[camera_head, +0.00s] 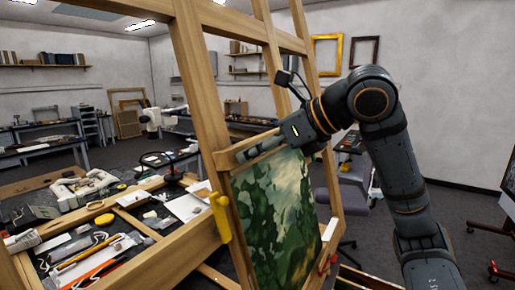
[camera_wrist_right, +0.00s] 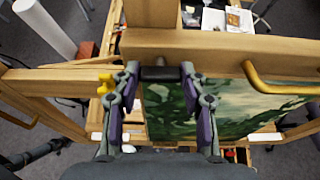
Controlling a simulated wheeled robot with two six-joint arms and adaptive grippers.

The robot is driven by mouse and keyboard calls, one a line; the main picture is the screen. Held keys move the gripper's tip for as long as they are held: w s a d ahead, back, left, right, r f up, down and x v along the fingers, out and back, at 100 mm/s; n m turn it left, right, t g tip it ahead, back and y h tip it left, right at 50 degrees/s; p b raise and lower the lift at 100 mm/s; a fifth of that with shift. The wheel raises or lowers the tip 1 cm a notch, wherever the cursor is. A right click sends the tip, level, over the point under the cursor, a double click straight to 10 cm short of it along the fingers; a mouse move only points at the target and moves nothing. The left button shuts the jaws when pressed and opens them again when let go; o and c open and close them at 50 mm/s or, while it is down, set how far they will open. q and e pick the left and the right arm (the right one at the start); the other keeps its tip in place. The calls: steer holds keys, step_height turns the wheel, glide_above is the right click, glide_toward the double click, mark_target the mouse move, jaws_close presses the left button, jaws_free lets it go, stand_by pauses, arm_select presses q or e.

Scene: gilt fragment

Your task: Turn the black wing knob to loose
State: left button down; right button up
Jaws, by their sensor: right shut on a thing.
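The black wing knob (camera_wrist_right: 160,73) shows in the right wrist view as a short dark piece on the wooden clamp bar of the easel. My right gripper (camera_wrist_right: 159,70) has a fingertip on each side of it and is shut on it. In the head view my right gripper (camera_head: 247,152) reaches from the right to the bar at the top of the green painting (camera_head: 275,210); the knob is hidden there. The knob's exact wing angle is hard to tell. My left gripper is not in view.
The wooden easel (camera_head: 195,75) stands close in front, with a yellow handle (camera_head: 220,218) on its left side. A brass hook (camera_wrist_right: 262,82) is right of the gripper. A workbench with tools and papers (camera_head: 188,206) lies behind. Open floor is at right.

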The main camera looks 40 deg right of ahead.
stand_by(0.3)
steer(key=o, duration=1.1)
steer(key=shift+o, duration=0.2)
steer(key=shift+s, duration=0.1)
steer(key=v, duration=1.1)
steer(key=shift+s+r, duration=0.2)
steer(key=shift+r, duration=0.1)
steer(key=shift+w+d, duration=0.1)
steer(key=shift+d, duration=0.05)
steer(key=shift+s, duration=0.3)
